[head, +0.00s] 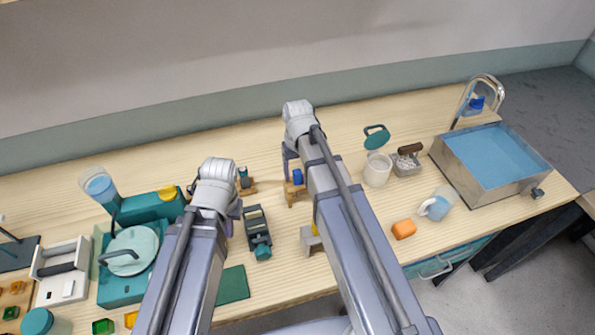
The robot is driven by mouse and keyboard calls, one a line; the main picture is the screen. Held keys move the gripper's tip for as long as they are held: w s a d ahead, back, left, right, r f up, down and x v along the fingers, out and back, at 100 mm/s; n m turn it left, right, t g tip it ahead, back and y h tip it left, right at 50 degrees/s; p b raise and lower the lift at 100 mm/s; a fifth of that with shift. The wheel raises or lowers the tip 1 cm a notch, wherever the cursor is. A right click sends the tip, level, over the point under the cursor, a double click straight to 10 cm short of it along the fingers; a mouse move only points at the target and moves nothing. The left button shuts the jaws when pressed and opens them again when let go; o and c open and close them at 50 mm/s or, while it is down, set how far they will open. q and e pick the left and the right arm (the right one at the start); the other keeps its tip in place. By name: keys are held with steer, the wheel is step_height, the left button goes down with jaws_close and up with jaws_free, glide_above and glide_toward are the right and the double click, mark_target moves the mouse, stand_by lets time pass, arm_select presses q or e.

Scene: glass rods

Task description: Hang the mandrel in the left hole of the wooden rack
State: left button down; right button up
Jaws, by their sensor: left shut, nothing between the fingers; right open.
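A small wooden rack (293,194) stands near the middle of the table, partly hidden by my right arm, with a blue piece (297,177) at its top. I cannot make out its holes. I cannot pick out the mandrel for certain. My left gripper (235,210) is mostly behind its own wrist, left of the rack and apart from it; it is shut and empty. My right gripper (288,158) is mostly hidden by its arm, just above and beside the rack; it is open.
A small wooden stand (246,186) with a teal piece is between the grippers. A dark green device (257,230) lies in front. Teal equipment (150,206) fills the left.

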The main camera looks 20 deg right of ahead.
step_height(320, 180, up, 8)
steer(key=p, duration=0.8)
steer(key=shift+s+a+f+b, duration=0.2)
steer(key=shift+s+f+b, duration=0.05)
steer(key=shift+f+b, duration=0.05)
steer(key=s+a+f+n+b, duration=0.1)
steer(key=s+a+f+b, duration=0.2)
steer(key=s+a, duration=0.2)
steer(key=s+a+f+n+h+b, duration=0.1)
steer(key=s+a+f+n+b, duration=0.1)
steer(key=s+a, duration=0.3)
steer(key=s+f+b, duration=0.1)
steer(key=s, duration=0.2)
steer(key=shift+s+f+b, duration=0.35)
steer(key=shift+s+b, duration=0.05)
steer(key=shift+a, duration=0.1)
